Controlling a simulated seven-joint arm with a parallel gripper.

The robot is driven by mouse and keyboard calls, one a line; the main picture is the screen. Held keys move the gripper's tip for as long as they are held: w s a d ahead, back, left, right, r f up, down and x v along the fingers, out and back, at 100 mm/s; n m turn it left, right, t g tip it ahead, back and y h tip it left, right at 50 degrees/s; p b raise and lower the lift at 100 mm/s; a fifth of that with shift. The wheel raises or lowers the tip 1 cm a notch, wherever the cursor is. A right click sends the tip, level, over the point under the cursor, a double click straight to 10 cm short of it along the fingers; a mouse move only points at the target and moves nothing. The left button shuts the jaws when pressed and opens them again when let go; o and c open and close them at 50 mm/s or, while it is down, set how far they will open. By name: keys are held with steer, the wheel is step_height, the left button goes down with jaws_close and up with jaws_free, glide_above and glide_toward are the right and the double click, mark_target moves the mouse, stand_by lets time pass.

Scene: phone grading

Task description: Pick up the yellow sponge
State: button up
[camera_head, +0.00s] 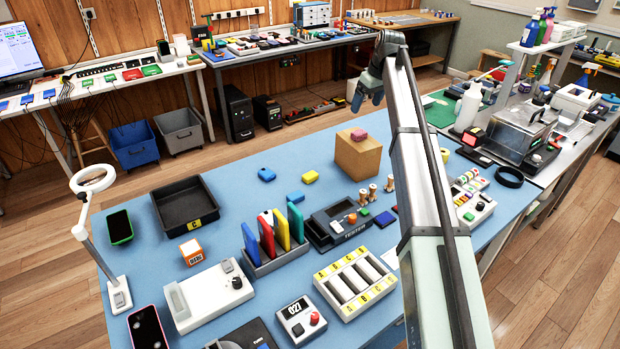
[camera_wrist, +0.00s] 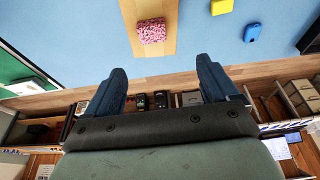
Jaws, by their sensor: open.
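A small yellow block, which looks like the yellow sponge (camera_head: 310,177), lies flat on the blue table, left of a tan box. It also shows at the top edge of the wrist view (camera_wrist: 221,6), partly cut off. My gripper (camera_head: 367,93) is raised beyond the tan box, high and apart from the sponge. In the wrist view my gripper (camera_wrist: 161,70) has its two fingers spread wide with nothing between them. Another small yellow thing (camera_head: 445,155) shows right of my arm; I cannot tell what it is.
The tan box (camera_head: 357,158) stands near the yellow sponge with a pink sponge (camera_head: 358,135) on top. A blue block (camera_head: 267,174) lies left of the yellow one. A black tray (camera_head: 185,204), upright coloured phones (camera_head: 266,236) and wooden pegs (camera_head: 363,196) stand around. Bare blue table surrounds the sponge.

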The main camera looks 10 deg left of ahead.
steer(key=s+a+f+n+g, duration=0.1)
steer(key=s+a+f, duration=0.15)
steer(key=a, duration=0.55)
steer(key=s+a+f+n, duration=0.1)
steer(key=a+f, duration=0.3)
steer(key=a, duration=0.3)
steer(key=g+h, duration=0.1)
steer(key=h, duration=0.1)
glide_above(310, 174)
steer(key=shift+f, duration=2.4)
steer(key=shift+m, duration=0.5)
step_height(310, 174, down, 14)
steer(key=shift+s+r, duration=0.1)
steer(key=shift+r, duration=0.15)
steer(key=c, duration=1.1)
steer(key=shift+r, duration=0.15)
